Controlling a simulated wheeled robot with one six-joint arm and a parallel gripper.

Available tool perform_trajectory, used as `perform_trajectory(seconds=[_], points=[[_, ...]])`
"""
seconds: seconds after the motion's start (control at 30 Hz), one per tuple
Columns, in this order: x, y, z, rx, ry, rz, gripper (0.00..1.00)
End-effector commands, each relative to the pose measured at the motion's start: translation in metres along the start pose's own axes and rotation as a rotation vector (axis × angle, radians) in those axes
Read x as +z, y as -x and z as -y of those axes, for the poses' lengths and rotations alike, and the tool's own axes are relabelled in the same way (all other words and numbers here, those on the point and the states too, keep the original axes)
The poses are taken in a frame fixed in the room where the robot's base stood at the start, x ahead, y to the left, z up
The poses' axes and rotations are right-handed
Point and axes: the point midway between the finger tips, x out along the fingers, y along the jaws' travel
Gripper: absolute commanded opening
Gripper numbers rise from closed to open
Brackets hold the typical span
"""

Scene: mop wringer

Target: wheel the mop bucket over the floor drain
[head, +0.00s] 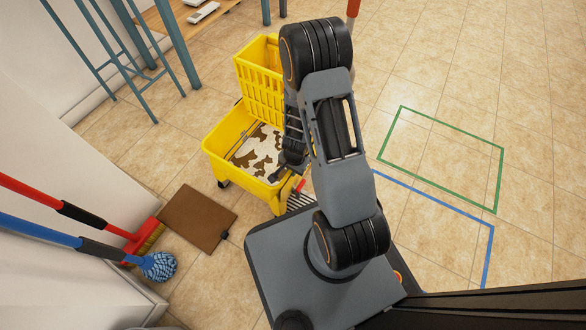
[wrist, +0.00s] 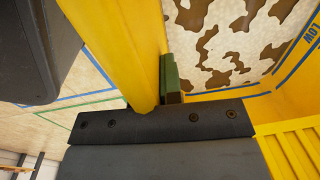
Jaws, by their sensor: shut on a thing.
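The yellow mop bucket (head: 219,153) stands on the tiles left of my arm, holding whitish water with brown patches. Its yellow wringer basket (head: 258,92) sits at the far end. My gripper (head: 278,174) is at the bucket's near right edge, partly hidden by my arm. In the wrist view, a yellow bucket edge (wrist: 135,55) lies between the dark jaw parts of my gripper (wrist: 150,88), which is shut on it. A slotted grate, seemingly the floor drain (head: 299,201), shows just beyond my base beside the bucket's near corner; part is hidden.
A brown mat (head: 198,217) lies left of the bucket. A red broom (head: 145,238) and blue mop (head: 158,265) lean at the left. A blue-legged table (head: 178,45) stands behind. Green-outlined floor (head: 445,155) at right is clear.

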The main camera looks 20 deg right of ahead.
Motion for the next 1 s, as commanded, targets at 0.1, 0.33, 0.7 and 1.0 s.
perform_trajectory(seconds=[0.1, 0.33, 0.7, 1.0], points=[[0.001, 0.0, -0.001, 0.002, 0.0, 0.004, 0.09], [0.001, 0.0, 0.0, 0.001, 0.001, 0.002, 0.31], [0.001, 0.005, 0.001, 0.0, 0.003, 0.0, 0.36], [0.0, 0.054, 0.001, -0.001, 0.003, 0.0, 0.36]])
